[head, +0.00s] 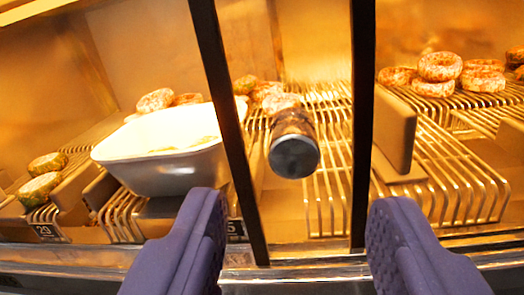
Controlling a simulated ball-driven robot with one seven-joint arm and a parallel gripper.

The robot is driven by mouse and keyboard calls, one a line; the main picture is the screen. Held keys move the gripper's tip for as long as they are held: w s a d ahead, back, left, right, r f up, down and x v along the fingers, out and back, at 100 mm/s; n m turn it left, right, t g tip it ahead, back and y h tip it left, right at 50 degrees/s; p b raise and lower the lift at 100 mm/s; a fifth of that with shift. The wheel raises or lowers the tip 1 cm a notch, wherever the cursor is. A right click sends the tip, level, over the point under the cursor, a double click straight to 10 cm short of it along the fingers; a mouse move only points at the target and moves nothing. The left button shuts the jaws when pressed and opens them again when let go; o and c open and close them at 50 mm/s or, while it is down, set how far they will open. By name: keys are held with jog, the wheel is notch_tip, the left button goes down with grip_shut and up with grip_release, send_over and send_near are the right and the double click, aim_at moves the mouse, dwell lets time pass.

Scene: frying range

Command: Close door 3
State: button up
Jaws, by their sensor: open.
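Two dark upright door frame edges cross the case front, a slanted left one (228,120) and a straighter right one (362,120). No number 3 shows, so I cannot tell which edge belongs to door 3, or how far any door stands open. My gripper (290,235) is at the bottom of the head view, its two purple fingers wide apart with nothing between them. The left finger overlaps the area left of the slanted edge's foot. The right finger is just right of the right edge's foot. Whether either finger touches a frame is unclear.
A white tub (170,160) sits on the wire racks at left. A brown cylinder with a grey round end (294,156) is between the frame edges. Doughnuts (440,68) lie on the right rack (450,180). A metal sill (300,262) runs along the front.

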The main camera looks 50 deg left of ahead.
aim_at(294, 162)
jog(key=x, duration=0.6)
jog(key=shift+w+a, duration=0.1)
jog(key=shift+w, duration=0.05)
grip_shut()
